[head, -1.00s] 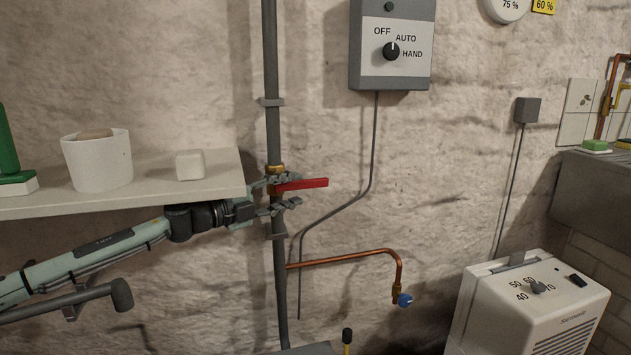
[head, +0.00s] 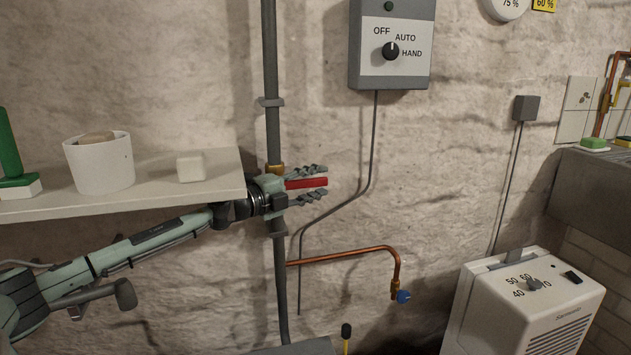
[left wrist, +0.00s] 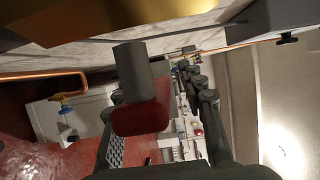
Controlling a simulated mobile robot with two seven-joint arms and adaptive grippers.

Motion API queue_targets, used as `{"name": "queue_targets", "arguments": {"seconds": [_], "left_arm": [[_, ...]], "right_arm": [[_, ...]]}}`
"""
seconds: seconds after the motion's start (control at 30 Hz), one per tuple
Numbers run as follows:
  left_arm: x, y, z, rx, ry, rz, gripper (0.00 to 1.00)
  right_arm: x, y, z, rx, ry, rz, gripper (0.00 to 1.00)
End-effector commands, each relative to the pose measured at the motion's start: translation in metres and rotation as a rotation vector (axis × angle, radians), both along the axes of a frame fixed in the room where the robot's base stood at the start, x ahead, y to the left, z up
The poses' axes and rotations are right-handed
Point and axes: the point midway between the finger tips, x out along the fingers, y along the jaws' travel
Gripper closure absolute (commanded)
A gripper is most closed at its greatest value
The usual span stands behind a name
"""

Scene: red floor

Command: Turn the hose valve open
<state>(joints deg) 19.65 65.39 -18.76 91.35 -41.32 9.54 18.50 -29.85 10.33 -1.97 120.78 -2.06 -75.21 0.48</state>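A valve with a red lever (head: 307,183) sits on the grey vertical pipe; the lever points right, level. Its brass body (head: 275,169) shows partly behind my left gripper. My left gripper (head: 318,183) reaches in from the left, with one finger above the lever and one below; gaps show, so it is open around the lever. In the left wrist view the red lever (left wrist: 143,117) stands between the fingers. A tap with a blue handle (head: 403,296) hangs at the end of a copper branch pipe, lower right; the blue handle also shows in the left wrist view (left wrist: 65,110). My right gripper is not in view.
A shelf (head: 225,179) with a white pot (head: 100,165) and a white block (head: 190,167) lies close above my left arm. A grey switch box (head: 391,65) hangs on the wall. A white dehumidifier-like unit (head: 480,300) stands lower right. Wall right of the lever is clear.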

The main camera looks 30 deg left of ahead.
Motion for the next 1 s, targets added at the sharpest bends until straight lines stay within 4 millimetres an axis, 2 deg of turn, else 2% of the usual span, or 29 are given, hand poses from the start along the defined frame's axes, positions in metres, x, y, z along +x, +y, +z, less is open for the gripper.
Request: {"name": "queue_targets", "arguments": {"seconds": [0.23,0.53,1.0], "left_arm": [[0.0003,-0.0001,-0.0003,0.000,0.000,0.000,0.62],[0.0002,0.0000,-0.0002,0.000,0.000,0.000,0.99],[0.0002,0.0013,-0.0007,-0.002,-0.003,0.000,1.00]], "right_arm": [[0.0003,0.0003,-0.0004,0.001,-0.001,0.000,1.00],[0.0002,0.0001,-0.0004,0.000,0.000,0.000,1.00],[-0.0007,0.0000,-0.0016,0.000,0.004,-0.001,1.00]]}}
